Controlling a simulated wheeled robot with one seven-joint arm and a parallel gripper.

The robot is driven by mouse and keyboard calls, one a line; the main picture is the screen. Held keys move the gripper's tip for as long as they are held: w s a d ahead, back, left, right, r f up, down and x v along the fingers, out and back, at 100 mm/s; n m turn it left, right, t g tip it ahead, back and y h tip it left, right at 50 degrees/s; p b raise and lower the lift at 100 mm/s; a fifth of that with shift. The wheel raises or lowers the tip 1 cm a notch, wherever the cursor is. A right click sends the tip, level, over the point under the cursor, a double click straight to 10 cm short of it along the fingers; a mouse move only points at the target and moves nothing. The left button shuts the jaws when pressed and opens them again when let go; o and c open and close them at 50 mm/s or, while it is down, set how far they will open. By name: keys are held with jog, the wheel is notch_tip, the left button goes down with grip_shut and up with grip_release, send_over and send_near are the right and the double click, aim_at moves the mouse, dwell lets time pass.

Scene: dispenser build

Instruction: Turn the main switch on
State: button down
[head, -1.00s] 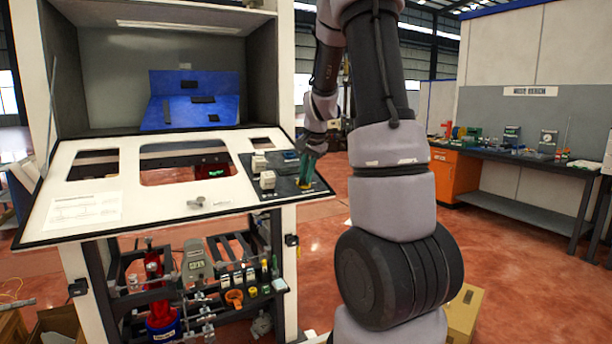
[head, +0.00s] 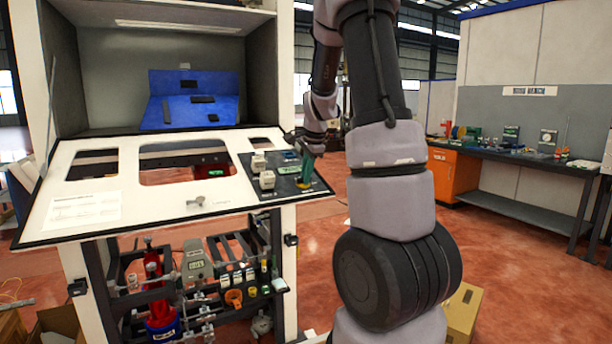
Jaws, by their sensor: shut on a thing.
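The dark control panel (head: 270,189) sits at the right end of the white sloped console. My gripper (head: 305,178) points down at its right side, with green fingers closed on a small switch knob at the panel's right part. A yellow piece (head: 304,186) shows at the fingertips, on the panel. The fingers hide most of the knob, so I cannot tell which way it is turned. Two pale blocky parts (head: 267,180) stand on the left side of the panel.
The white console (head: 140,219) has a paper sheet (head: 88,208) and a small grey metal part (head: 208,201) on it. A blue stand (head: 195,108) is in the cabinet behind. A workbench (head: 520,160) stands far right across open floor.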

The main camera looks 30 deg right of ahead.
dwell(0.3)
jog(key=c, duration=0.9)
grip_release()
jog(key=shift+r, duration=0.1)
jog(key=v, duration=1)
jog(key=shift+s+r, duration=0.2)
jog(key=shift+r, duration=0.1)
